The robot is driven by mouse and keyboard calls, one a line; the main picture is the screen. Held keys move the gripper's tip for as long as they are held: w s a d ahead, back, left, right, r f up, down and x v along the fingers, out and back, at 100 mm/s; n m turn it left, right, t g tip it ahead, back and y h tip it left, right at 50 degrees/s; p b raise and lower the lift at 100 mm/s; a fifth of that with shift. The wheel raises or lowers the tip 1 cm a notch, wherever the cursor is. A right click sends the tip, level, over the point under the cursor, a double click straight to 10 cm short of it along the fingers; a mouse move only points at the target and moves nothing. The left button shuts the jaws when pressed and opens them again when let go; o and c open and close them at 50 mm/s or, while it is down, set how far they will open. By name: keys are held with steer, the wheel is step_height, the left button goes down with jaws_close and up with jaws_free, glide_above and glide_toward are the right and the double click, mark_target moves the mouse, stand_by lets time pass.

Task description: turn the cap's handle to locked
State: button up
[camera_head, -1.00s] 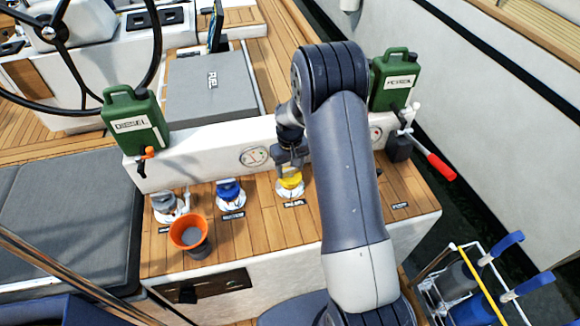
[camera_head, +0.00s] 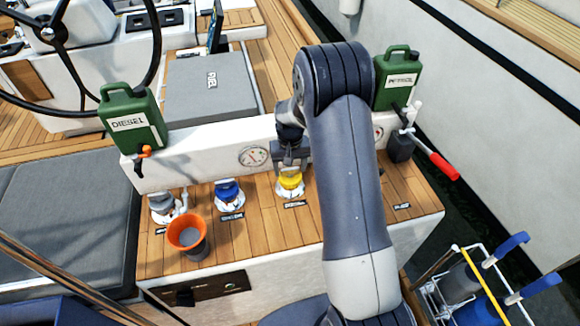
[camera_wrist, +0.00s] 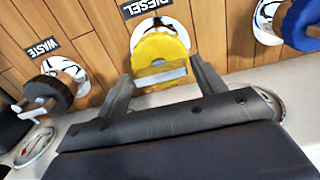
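My gripper (camera_wrist: 163,85) is open, one finger on each side of the cap's handle, with gaps showing. In the head view my gripper (camera_head: 290,160) is just above and behind the yellow cap, partly hidden by my arm. Whether the fingers touch the cap cannot be told.
A blue cap (camera_head: 229,192), a grey cap (camera_head: 162,203) and an orange funnel (camera_head: 187,236) stand to the left. Green DIESEL (camera_head: 134,122) and PETROL (camera_head: 396,78) cans sit on the ledge. A red-handled lever (camera_head: 442,165) is at right. A black cap (camera_wrist: 48,92) shows by a WASTE label.

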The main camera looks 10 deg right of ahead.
mark_target(290, 169)
steer(key=shift+o, duration=1)
steer(key=shift+r, duration=0.15)
step_height(290, 169, up, 10)
steer(key=b, duration=0.1)
steer(key=shift+r, duration=0.25)
step_height(290, 169, down, 10)
steer(key=shift+f+p, duration=0.15)
steer(key=shift+p, duration=0.35)
steer(key=shift+f, duration=0.2)
steer(key=shift+n+p, duration=0.3)
steer(key=shift+p, duration=0.05)
